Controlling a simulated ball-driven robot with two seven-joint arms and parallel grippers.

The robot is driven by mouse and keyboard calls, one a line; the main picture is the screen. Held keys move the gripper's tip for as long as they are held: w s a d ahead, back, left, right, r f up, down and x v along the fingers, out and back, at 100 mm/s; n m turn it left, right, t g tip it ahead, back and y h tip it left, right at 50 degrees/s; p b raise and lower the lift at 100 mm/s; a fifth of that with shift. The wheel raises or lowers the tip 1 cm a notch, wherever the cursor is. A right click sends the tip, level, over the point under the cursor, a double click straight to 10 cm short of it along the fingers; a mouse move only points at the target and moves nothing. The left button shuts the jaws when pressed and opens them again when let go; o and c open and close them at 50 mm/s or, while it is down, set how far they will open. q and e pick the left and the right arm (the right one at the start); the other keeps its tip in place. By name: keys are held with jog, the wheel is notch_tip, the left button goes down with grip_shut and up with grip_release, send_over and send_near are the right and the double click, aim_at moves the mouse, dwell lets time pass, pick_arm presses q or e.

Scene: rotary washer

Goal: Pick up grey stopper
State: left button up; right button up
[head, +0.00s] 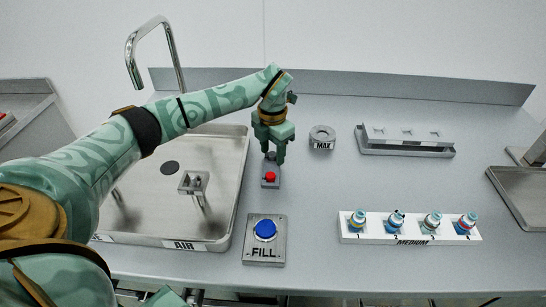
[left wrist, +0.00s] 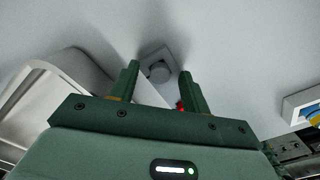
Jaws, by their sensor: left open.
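A grey round piece on a squarish grey base, which looks like the grey stopper (left wrist: 159,72), shows in the left wrist view between and beyond my fingertips. In the head view it is mostly hidden by my left gripper (head: 273,156). My left gripper points down over the counter, just behind a small box with a red button (head: 270,176). Its fingers (left wrist: 158,78) are apart with nothing visibly held. Whether they touch the grey piece cannot be told. My right gripper is not in view.
A steel sink basin (head: 232,190) lies left of the gripper, with a tap (head: 132,62) behind. A blue FILL button (head: 265,230) is in front. A MAX ring (head: 322,138), a steel rack (head: 405,150) and a white tray of vials (head: 360,237) stand to the right.

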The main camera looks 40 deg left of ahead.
pick_arm(q)
grip_shut()
